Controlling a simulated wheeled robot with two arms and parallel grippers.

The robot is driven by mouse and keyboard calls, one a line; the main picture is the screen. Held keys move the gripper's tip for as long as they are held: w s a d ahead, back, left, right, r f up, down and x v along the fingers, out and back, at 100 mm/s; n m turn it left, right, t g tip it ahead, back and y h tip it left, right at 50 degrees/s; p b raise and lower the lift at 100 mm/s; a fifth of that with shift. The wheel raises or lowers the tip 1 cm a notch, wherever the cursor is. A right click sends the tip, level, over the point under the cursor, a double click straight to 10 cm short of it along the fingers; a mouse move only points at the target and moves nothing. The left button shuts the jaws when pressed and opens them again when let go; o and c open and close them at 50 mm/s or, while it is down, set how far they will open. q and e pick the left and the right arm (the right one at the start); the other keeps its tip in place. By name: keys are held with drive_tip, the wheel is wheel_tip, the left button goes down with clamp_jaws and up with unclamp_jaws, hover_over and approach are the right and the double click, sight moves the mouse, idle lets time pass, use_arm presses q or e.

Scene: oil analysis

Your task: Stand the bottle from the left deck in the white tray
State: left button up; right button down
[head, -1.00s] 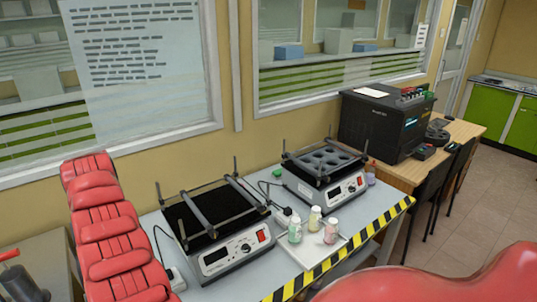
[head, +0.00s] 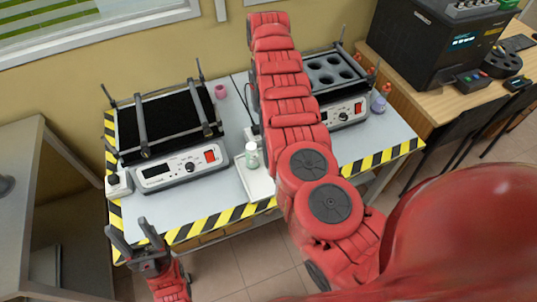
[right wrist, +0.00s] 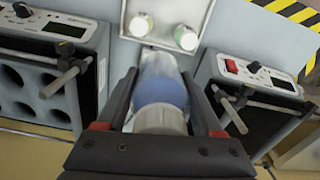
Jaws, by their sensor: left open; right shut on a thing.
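The white tray (head: 262,188) lies on the bench between the two decks, partly hidden by my right arm. A green-capped bottle (head: 251,155) stands in it. The right wrist view shows the tray (right wrist: 165,9) with that bottle (right wrist: 186,37) and a yellowish-topped one (right wrist: 140,25). My right gripper (right wrist: 162,92) is shut on a bottle (right wrist: 163,70) with a whitish cap and blue body; in the head view the arm hides both. The left deck (head: 185,168) has a bare black platform. My left gripper (head: 138,232) is open and empty before the bench's front left corner.
The right deck (head: 345,112) has a platform with round holes. Small bottles (head: 379,100) stand at its right. A small pink object (head: 220,91) sits behind the left deck's right end. Upright rods and bars rise from both decks. A black machine (head: 435,40) stands on the wooden table.

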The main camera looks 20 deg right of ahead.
drive_tip(key=shift+s+a+f+n+p, duration=0.8)
drive_tip(key=shift+s+f, duration=1.35)
drive_tip(key=shift+f, duration=1.75)
drive_tip(key=shift+s+a+f+n+p, duration=0.5)
drive_tip(key=shift+s+a+f, duration=0.55)
drive_tip(key=shift+s+f, duration=2)
drive_tip(key=shift+s+a+f+n+p, duration=0.5)
drive_tip(key=shift+s+a+f+p, duration=0.6)
drive_tip(key=shift+f, duration=3.6)
drive_tip(key=shift+s+d+b, duration=0.2)
drive_tip(key=shift+b, duration=0.1)
drive_tip(key=shift+f+b, duration=0.45)
drive_tip(key=shift+f, duration=0.15)
unclamp_jaws()
drive_tip(key=shift+r, duration=0.1)
